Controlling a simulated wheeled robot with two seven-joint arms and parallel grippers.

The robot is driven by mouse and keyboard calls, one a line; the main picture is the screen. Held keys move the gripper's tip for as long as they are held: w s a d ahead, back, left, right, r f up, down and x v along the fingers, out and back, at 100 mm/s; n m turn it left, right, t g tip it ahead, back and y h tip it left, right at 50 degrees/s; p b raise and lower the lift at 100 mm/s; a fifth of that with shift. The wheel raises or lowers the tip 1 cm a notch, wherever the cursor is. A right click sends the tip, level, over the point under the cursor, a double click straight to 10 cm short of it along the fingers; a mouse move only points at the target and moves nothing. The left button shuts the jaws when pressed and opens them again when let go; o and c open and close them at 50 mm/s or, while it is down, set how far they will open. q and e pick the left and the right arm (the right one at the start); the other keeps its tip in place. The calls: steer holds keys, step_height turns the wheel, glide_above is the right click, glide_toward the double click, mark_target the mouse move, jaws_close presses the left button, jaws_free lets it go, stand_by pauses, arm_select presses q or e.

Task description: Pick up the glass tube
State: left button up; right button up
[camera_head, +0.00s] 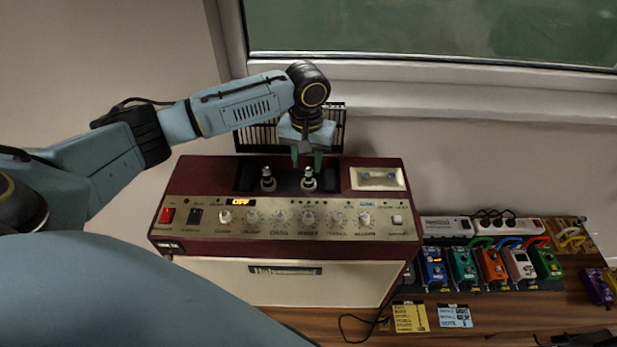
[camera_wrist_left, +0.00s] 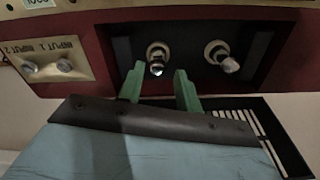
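Two small glass tubes stand upright in pale sockets in a dark recess on top of the red amplifier (camera_head: 190,180). The right tube (camera_head: 308,180) also shows in the left wrist view (camera_wrist_left: 157,66). The left tube (camera_head: 267,180) is the one on the right in the left wrist view (camera_wrist_left: 229,64). My left gripper (camera_head: 307,162) points down just behind the right tube, its green fingers apart and empty. In the left wrist view, that tube lies ahead of the gap between the fingertips (camera_wrist_left: 158,76), not visibly touched. My right gripper is out of view.
A cream input plate (camera_head: 378,178) with two jacks is right of the recess. A black slatted rack (camera_head: 252,139) is behind the amplifier, near the wall. Knobs and switches line its front panel. Several coloured pedals (camera_head: 491,264) and a power strip (camera_head: 512,227) are at right.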

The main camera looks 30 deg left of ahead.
mark_target(308, 168)
arm_select(q)
step_height(308, 168, down, 4)
steer(key=shift+w+d+r, duration=0.1)
steer(key=shift+f, duration=0.25)
steer(key=shift+c, duration=0.2)
steer(key=c, duration=0.5)
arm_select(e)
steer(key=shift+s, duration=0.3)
